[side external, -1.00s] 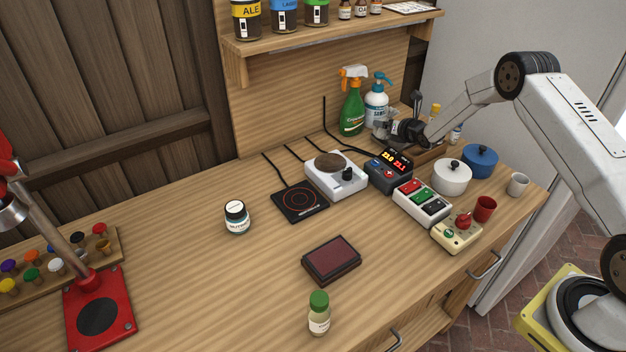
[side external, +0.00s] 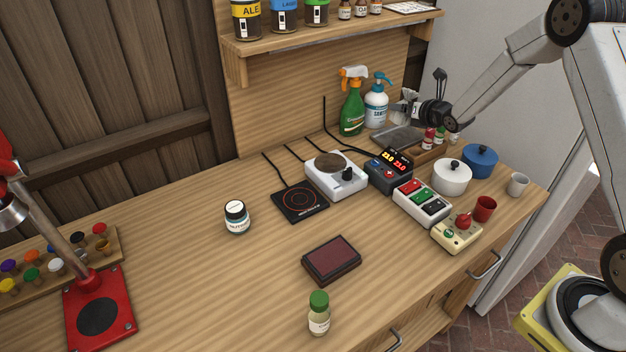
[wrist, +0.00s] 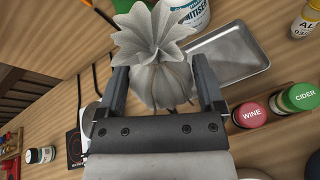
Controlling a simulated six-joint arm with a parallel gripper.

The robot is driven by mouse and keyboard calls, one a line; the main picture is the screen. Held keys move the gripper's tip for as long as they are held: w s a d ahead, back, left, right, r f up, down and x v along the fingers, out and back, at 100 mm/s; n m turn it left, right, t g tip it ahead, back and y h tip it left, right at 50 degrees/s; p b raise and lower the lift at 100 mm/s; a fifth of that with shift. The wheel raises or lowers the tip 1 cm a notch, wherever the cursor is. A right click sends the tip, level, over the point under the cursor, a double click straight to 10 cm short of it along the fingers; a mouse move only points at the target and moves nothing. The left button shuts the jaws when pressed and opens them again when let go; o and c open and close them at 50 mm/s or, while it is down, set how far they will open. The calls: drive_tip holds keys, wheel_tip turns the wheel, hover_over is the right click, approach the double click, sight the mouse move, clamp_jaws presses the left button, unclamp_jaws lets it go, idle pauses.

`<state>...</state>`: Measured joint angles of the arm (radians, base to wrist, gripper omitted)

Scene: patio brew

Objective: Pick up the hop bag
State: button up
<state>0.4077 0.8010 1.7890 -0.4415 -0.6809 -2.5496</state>
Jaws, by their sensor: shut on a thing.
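The hop bag (wrist: 155,35) is a pale, whitish cloth pouch with a ruffled, flared top. My gripper (wrist: 160,72) is shut on it, one finger on each side of its body, in the wrist view. In the side view my gripper (side external: 412,108) is at the back right of the counter, and the bag shows only as a small pale shape at the fingers. A grey metal tray (wrist: 238,55) lies behind and to the right of the bag in the wrist view; the tray (side external: 398,138) is empty in the side view.
A green spray bottle (side external: 351,112) and a white sanitiser bottle (side external: 376,108) stand left of my gripper. A wooden rack with small bottles (side external: 429,139) is just right of the tray. White and blue pots (side external: 480,160) stand nearer the front. The counter's middle left is mostly clear.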

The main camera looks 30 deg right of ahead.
drive_tip(key=a+v, duration=0.1)
drive_tip(key=v, duration=0.6)
drive_tip(key=shift+w+r, duration=0.15)
drive_tip(key=shift+w, duration=0.05)
idle(0.5)
drive_tip(key=shift+w+a+r+n+t+y, duration=0.1)
drive_tip(key=shift+a+r+n+y, duration=0.2)
drive_tip(key=shift+n+y, duration=0.6)
drive_tip(key=shift+w+a+r+n+t+y, duration=0.1)
drive_tip(key=shift+a+r+n+y, duration=0.2)
drive_tip(key=shift+n, duration=1.15)
drive_tip(key=shift+w+a+r+n+t+y, duration=0.15)
drive_tip(key=shift+r+n+y, duration=0.35)
drive_tip(key=shift+n, duration=0.65)
drive_tip(key=shift+w+d+f, duration=0.1)
drive_tip(key=shift+w+f, duration=0.05)
drive_tip(key=shift+f, duration=0.05)
drive_tip(key=w+f, duration=0.1)
drive_tip(key=w, duration=0.2)
drive_tip(key=w+d+f, duration=0.1)
drive_tip(key=w, duration=0.1)
drive_tip(key=w+d+f, duration=0.1)
drive_tip(key=w+f, duration=0.1)
drive_tip(key=w, duration=0.1)
drive_tip(key=shift+w+d+f, duration=0.1)
drive_tip(key=shift+w+f, duration=0.05)
drive_tip(key=shift+w, duration=0.2)
drive_tip(key=w+d+f, duration=0.1)
drive_tip(key=w+f, duration=0.3)
drive_tip(key=f, duration=0.1)
